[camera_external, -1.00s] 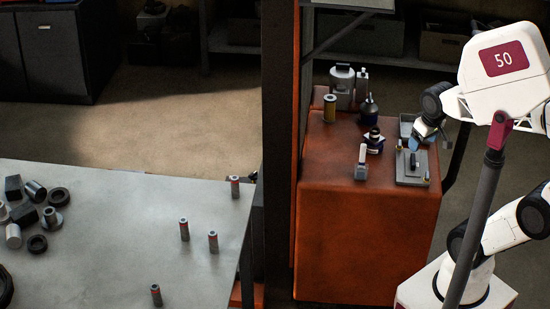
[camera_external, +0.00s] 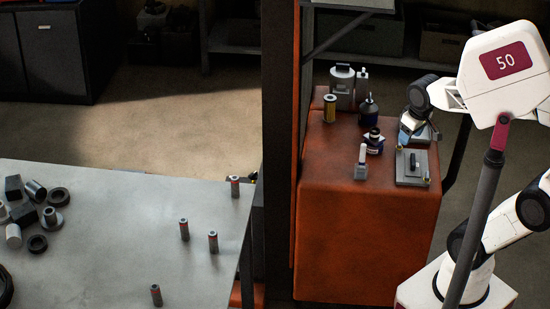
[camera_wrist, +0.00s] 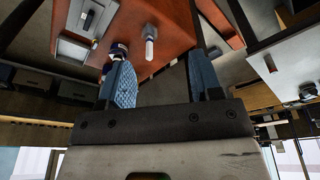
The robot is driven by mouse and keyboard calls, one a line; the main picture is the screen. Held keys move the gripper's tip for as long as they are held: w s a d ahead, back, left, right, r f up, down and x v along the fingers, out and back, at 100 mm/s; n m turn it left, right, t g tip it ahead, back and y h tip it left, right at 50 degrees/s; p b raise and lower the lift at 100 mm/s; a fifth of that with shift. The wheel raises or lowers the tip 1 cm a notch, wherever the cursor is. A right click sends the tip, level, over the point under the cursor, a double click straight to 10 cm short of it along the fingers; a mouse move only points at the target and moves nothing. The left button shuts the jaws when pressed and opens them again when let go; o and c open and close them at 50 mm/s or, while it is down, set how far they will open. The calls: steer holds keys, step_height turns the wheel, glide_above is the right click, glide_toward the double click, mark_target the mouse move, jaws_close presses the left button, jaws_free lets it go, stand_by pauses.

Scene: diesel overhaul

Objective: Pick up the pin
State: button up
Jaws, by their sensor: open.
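I cannot tell which is the task's pin. My gripper (camera_external: 410,130) is far to their right, above the back right of the orange cabinet. In the wrist view my gripper (camera_wrist: 163,78) has its two blue fingers apart, with nothing held between them.
A dark post (camera_external: 275,130) stands between table and cabinet. Loose dark rings and blocks lie at the table's left.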

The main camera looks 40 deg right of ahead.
steer(key=w+a+r+n, duration=0.1)
steer(key=w+a+n, duration=0.3)
steer(key=w+a, duration=0.7)
steer(key=n+g, duration=0.2)
steer(key=n, duration=1)
glide_toward(209, 236)
steer(key=f, duration=0.5)
steer(key=shift+w+d+f, duration=0.2)
steer(key=shift+d+f, duration=0.1)
steer(key=shift+d, duration=0.1)
steer(key=shift+s+a+f, duration=0.15)
steer(key=shift+a+f, duration=0.05)
steer(key=shift+a, duration=0.25)
steer(key=shift+f, duration=0.1)
steer(key=shift+f, duration=1.2)
steer(key=shift+f, duration=0.1)
